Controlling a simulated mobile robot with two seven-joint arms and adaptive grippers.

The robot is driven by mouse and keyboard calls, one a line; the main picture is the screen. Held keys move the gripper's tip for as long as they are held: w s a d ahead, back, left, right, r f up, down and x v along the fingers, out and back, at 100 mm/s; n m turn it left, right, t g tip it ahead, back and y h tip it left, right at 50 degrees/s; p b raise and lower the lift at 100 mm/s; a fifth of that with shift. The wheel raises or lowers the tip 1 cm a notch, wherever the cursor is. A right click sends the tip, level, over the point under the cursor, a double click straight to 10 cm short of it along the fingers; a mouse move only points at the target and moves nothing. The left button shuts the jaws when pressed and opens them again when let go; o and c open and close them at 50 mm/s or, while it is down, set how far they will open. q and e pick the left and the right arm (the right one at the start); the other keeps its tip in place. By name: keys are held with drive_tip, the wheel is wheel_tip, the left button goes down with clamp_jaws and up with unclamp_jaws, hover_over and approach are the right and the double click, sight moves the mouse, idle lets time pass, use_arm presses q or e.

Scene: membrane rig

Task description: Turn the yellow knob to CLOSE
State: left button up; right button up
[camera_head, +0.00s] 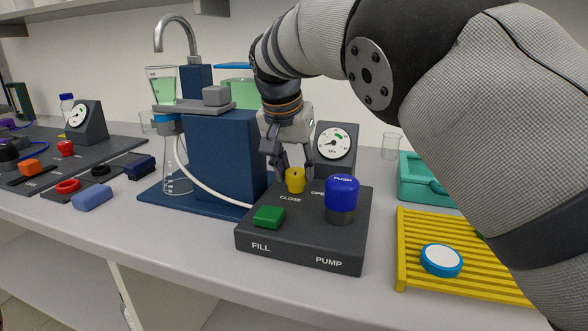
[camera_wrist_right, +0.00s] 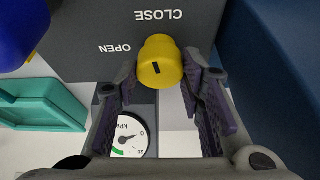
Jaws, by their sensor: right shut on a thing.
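The yellow knob (camera_head: 295,183) stands on the dark control box (camera_head: 300,251), behind the CLOSE and OPEN labels. In the right wrist view the yellow knob (camera_wrist_right: 160,58) has a short black mark on its face; which label the mark points to I cannot tell for certain. My right gripper (camera_head: 293,171) reaches down from above and is shut on the knob. In the wrist view its fingertips (camera_wrist_right: 158,76) lie on either side of the knob. My left gripper is not in view.
The box also carries a green FILL button (camera_head: 269,216) and a tall blue PUSH button (camera_head: 342,193). A dial gauge (camera_head: 333,143) stands behind, and a blue stand (camera_head: 225,150) with flask and hose is left. A yellow rack (camera_head: 402,250) is right.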

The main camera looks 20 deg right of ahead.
drive_tip(key=shift+f+m+g+b, duration=0.15)
drive_tip(key=shift+m+g+b, duration=0.2)
drive_tip(key=shift+m, duration=0.65)
drive_tip(key=o, duration=1.1)
drive_tip(key=shift+o, duration=0.2)
drive_tip(key=v, duration=1.2)
drive_tip(key=shift+a, duration=0.3)
